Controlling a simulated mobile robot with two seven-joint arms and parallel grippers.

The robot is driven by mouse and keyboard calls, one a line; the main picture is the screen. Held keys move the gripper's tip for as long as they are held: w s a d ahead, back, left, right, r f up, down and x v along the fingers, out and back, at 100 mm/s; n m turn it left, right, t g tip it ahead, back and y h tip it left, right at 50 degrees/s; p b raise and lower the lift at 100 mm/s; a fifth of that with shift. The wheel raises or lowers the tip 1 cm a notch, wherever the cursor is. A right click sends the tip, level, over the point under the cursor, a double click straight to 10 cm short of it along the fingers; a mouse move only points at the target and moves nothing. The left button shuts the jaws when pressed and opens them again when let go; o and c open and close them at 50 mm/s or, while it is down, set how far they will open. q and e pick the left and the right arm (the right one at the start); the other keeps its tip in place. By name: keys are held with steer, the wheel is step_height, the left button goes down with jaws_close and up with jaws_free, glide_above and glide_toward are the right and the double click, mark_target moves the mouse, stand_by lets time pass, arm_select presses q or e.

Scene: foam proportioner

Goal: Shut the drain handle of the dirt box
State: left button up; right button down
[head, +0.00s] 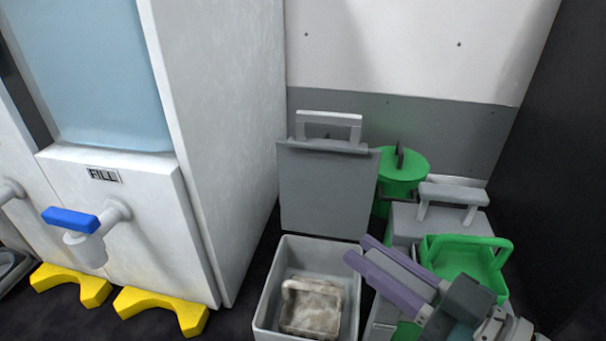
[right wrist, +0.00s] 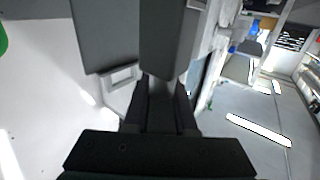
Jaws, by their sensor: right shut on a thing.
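An open grey box (head: 254,312) stands on the floor at the lower middle of the head view. A dirty, brown-stained block with a handle (head: 312,305) lies in it. I cannot tell which part is the drain handle. My right gripper (head: 362,252) reaches in from the lower right, its purple fingers over the box's right wall. It is shut on a grey piece, mostly hidden by the fingers. In the right wrist view, a dark grey slab (right wrist: 170,38) runs from the fingers to the top. My left gripper is not in view.
A white tank with a FILL label (head: 104,175), a blue-handled tap (head: 70,220) and yellow feet (head: 160,308) stands left. A grey lid (head: 325,190) stands upright behind the box. A green canister (head: 400,185) and a green handled part (head: 468,262) crowd the right.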

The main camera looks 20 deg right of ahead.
steer(key=m+h, duration=0.1)
steer(key=h, duration=0.1)
steer(key=m+t+h, duration=0.1)
steer(key=shift+w+d+m+h+p, duration=0.1)
steer(key=shift+d+m+h+p, duration=0.2)
steer(key=shift+h+p, duration=0.1)
steer(key=shift+d+m+h, duration=0.2)
steer(key=shift+m+h, duration=0.35)
steer(key=shift+h, duration=0.35)
steer(key=shift+d+m+h, duration=0.15)
steer(key=shift+m+h, duration=0.4)
steer(key=shift+h, duration=0.35)
steer(key=c, duration=0.7)
jaws_free()
steer(key=s+p, duration=0.3)
steer(key=s, duration=0.7)
steer(key=shift+a, duration=0.15)
steer(key=shift+w, duration=0.1)
